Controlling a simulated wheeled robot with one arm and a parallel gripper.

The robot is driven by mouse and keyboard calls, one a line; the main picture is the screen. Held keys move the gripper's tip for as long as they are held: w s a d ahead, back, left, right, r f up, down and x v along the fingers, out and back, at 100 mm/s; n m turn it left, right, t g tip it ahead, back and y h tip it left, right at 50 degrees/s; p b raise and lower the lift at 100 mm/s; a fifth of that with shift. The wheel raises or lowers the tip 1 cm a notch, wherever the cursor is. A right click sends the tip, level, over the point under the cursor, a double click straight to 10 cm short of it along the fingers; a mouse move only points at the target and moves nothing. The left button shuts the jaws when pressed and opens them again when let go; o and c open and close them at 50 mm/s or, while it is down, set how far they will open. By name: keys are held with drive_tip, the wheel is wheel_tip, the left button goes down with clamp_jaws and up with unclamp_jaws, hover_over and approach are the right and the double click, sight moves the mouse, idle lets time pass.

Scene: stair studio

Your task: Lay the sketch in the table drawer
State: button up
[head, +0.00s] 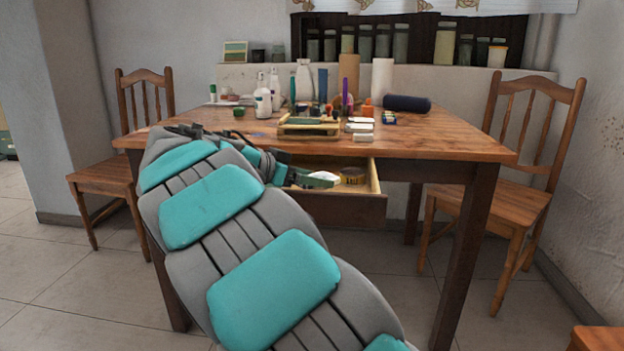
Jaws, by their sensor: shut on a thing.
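The wooden table (440,137) stands in the middle of the head view. Its drawer (345,209) is pulled open at the front. My gripper (299,180) is at the left part of the drawer opening, low over or inside it; I cannot tell which. It is shut on a small pale, flat-looking piece (322,176), which I take to be the sketch. Its drawn side does not show clearly. My own arm hides the drawer's left side and much of the gripper. I cannot tell whether the piece touches the drawer floor.
A brownish round thing (353,176) sits in the drawer's right part. Bottles (262,97), a wooden tray (308,128), a dark roll (407,103) and small items crowd the tabletop. Wooden chairs stand left (110,185) and right (510,205). The tabletop's right front is clear.

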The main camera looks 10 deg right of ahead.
drive_tip(key=shift+f+b, duration=0.3)
drive_tip(key=shift+b, duration=0.05)
drive_tip(key=o, duration=1.3)
drive_tip(key=shift+o, duration=0.2)
drive_tip(key=shift+r+p, duration=0.55)
drive_tip(key=shift+p, duration=0.15)
drive_tip(key=p+v, duration=0.1)
drive_tip(key=v, duration=1.1)
drive_tip(key=shift+r, duration=0.2)
